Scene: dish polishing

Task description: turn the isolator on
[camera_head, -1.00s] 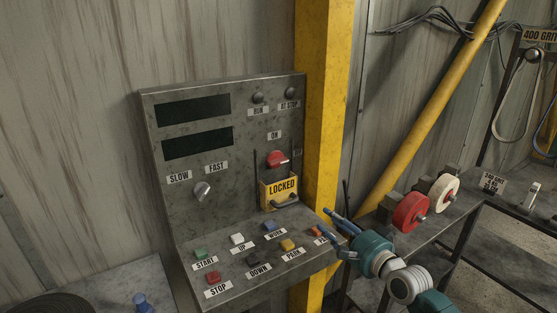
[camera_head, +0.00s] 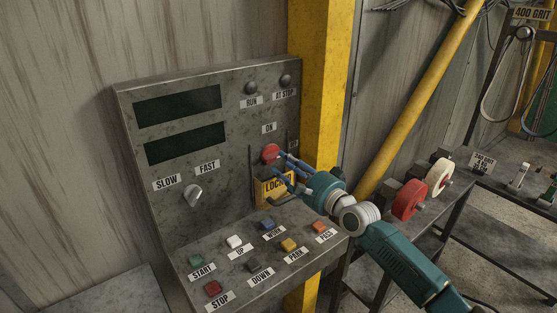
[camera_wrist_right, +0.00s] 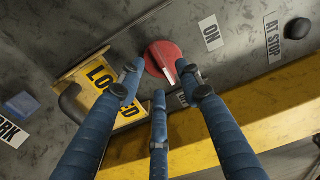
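The isolator is a round red knob (camera_head: 270,153) on the upright face of the grey control panel (camera_head: 160,187), below an ON label (camera_head: 269,128). It also shows in the right wrist view (camera_wrist_right: 160,56), where its pale-edged handle points away from the ON label. A yellow LOCKED plate (camera_head: 262,190) with a dark shackle is just below it, partly covered by my fingers. My right gripper (camera_head: 277,177) has its blue fingers spread in front of the knob and plate. In the wrist view the fingertips (camera_wrist_right: 160,82) are near the knob's lower edge; contact cannot be told. My left gripper is not in view.
A SLOW/FAST selector (camera_head: 193,195) is to the left. A yellow post (camera_head: 330,100) stands behind the panel's right edge. Red and cream wheels (camera_head: 410,199) are on the right bench.

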